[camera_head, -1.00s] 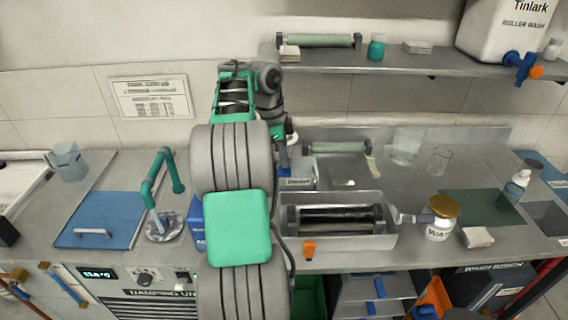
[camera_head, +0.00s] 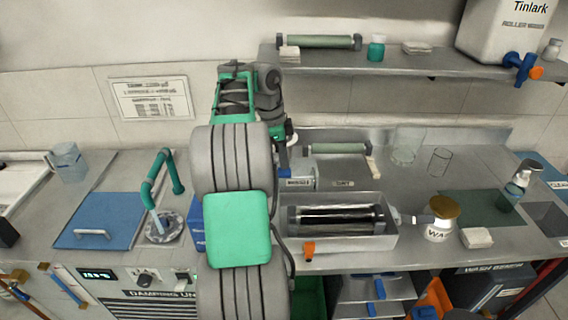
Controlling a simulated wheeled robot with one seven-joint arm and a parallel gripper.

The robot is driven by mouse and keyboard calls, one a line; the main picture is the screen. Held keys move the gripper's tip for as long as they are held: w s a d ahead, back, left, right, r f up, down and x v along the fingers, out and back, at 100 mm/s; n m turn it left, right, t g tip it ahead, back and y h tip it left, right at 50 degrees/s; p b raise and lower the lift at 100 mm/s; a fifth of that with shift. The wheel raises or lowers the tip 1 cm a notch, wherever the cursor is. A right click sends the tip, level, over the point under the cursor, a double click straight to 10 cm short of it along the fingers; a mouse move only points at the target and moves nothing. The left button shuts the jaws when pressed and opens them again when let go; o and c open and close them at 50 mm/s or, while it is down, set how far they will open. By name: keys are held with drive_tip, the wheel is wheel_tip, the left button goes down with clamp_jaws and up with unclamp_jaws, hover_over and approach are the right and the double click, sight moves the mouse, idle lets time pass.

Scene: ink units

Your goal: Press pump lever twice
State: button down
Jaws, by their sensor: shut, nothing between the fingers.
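My arm rises through the middle of the view and bends over the counter. My gripper (camera_head: 287,139) is mostly hidden behind my own arm links; the small part that shows is above the back of the counter and looks shut and empty. Just below it are a small blue piece, which may be the pump lever, and a grey box with a label (camera_head: 299,184). I cannot tell whether my gripper touches the blue piece.
A metal tray (camera_head: 390,242) holds a dark roller (camera_head: 337,220). A gold-lidded jar (camera_head: 440,220) stands to its right. A teal bent pipe (camera_head: 160,178) stands at the left by a blue lid (camera_head: 98,220). A shelf (camera_head: 400,62) hangs above.

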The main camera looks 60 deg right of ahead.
sight(284, 171)
drive_tip(key=shift+f, duration=0.15)
idle(0.4)
drive_tip(key=shift+f+b, duration=1.85)
drive_tip(key=shift+b, duration=0.05)
drive_tip(key=shift+r+p, duration=1.95)
drive_tip(key=shift+p, duration=0.05)
drive_tip(key=shift+f, duration=0.1)
drive_tip(key=shift+f+b, duration=1.75)
drive_tip(key=shift+r, duration=0.15)
wheel_tip(284, 171, up, 4)
drive_tip(key=p, duration=0.3)
drive_tip(key=shift+f+p, duration=0.25)
drive_tip(key=shift+p, duration=0.15)
